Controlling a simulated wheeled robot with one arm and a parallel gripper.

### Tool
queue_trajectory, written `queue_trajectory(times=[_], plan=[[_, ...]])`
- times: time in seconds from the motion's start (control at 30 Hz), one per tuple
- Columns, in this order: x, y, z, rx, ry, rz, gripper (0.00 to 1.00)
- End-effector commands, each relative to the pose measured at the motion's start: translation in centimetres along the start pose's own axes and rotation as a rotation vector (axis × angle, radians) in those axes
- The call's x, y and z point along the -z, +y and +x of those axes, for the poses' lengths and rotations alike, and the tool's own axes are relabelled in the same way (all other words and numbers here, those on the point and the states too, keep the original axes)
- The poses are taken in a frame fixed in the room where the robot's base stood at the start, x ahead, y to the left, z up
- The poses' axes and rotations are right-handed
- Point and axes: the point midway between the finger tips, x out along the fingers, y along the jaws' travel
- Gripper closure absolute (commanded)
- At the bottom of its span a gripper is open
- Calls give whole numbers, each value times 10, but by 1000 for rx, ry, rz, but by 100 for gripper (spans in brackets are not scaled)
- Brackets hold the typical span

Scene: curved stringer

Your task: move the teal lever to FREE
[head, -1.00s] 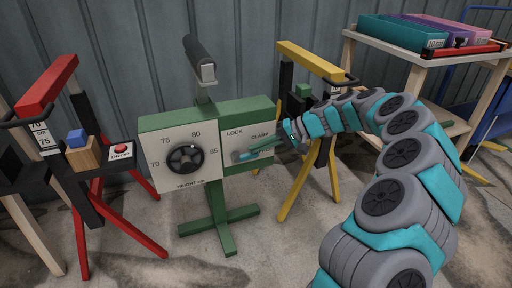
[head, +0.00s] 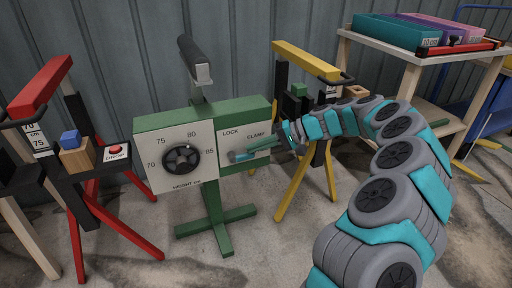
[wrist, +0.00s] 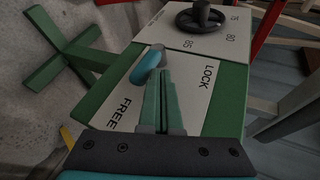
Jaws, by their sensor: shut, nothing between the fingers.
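The teal lever (head: 240,157) is on the right-hand white plate of the green stand, below the word LOCK. In the wrist view the lever (wrist: 147,65) is a rounded teal handle with a grey end, lying between the words LOCK and FREE. My gripper (head: 254,150) reaches in from the right across the plate. In the wrist view my gripper's fingers (wrist: 166,75) are together and empty, with their tips beside the lever on its LOCK side. I cannot tell whether they touch it. FREE is hidden in the head view.
The green stand (head: 215,232) carries a black height knob (head: 181,160) left of the lever. A red stand (head: 78,195) is at left, with a DROP button (head: 114,153). A yellow stand (head: 293,183) is close behind my arm. A wooden shelf (head: 430,58) with trays is at back right.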

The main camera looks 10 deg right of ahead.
Motion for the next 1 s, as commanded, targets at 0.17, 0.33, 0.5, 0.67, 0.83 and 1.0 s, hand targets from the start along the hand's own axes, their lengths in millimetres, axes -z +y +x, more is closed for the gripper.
queue_trajectory(times=[0.17, 0.33, 0.5, 0.67, 0.83, 1.0], plan=[[-4, -19, -10, 0, 1, -2, 100], [-8, -34, -30, 0, 4, -1, 100], [-8, -35, -68, 0, 4, 0, 100], [-8, -36, -100, -1, 4, 0, 100], [-9, -36, -115, 0, 2, 0, 100], [-10, -37, -116, 1, 1, 0, 100]])
